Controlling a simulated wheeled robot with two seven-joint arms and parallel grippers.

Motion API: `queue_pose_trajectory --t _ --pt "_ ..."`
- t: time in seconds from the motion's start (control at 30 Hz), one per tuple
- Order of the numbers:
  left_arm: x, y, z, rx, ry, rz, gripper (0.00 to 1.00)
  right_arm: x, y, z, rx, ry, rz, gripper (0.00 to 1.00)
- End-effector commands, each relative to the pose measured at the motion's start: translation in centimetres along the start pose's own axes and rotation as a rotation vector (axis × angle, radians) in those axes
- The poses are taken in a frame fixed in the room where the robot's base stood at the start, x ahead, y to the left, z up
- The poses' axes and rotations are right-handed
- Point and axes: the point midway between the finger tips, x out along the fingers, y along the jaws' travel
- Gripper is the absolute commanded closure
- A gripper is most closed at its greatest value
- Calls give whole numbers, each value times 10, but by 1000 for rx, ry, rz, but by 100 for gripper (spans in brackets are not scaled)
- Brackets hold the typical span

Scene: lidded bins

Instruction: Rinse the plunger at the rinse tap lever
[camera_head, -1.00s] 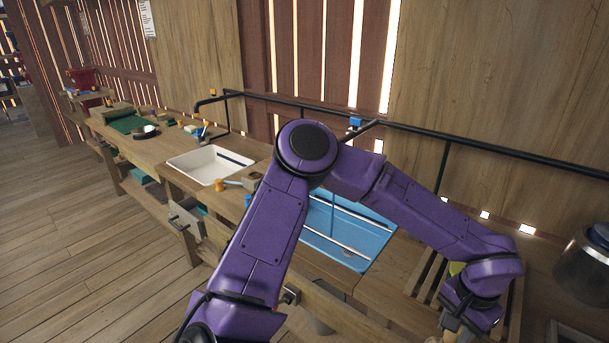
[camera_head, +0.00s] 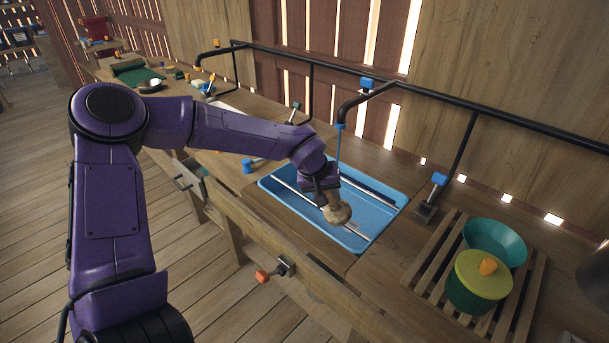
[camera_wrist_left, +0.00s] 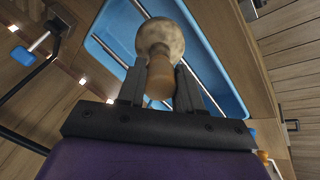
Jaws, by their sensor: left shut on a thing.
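The plunger is a pale brown round head (camera_head: 337,213) on a wooden handle. My left gripper (camera_head: 322,193) holds it above the blue basin (camera_head: 385,190), below the tap. In the left wrist view, the jaws of my left gripper (camera_wrist_left: 159,92) are closed on the plunger's handle (camera_wrist_left: 160,78), and its round head (camera_wrist_left: 160,38) points away from my wrist. A black tap pipe (camera_head: 362,97) ends in a blue nozzle over the basin; a thin blue line hangs beneath it. A blue-topped lever (camera_head: 438,182) stands right of the basin, apart from my gripper. My right gripper is out of view.
A slatted rack (camera_head: 425,278) at the right holds a teal bowl (camera_head: 495,243) and a green pot with a yellow lid (camera_head: 484,272). A black rail (camera_head: 520,128) runs along the wall.

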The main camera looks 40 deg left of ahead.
Motion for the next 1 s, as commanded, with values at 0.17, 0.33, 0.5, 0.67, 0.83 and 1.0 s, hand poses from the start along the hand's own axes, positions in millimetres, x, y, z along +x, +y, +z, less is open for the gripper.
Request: queue_pose_trajectory --t 0.17,0.33,0.5,0.67,0.83,1.0 --pt "-12 -36 -44 -172 209 66 90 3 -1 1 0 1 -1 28" --pt "-17 -51 -57 -227 289 89 90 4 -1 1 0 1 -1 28" --pt "-13 -52 -63 -238 303 93 90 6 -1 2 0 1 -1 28" --pt "-2 -46 -74 -239 301 93 90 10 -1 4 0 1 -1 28" --pt "9 -37 -90 -237 302 93 90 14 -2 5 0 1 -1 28" --pt "20 -30 -105 -237 302 93 90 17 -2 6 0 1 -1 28"
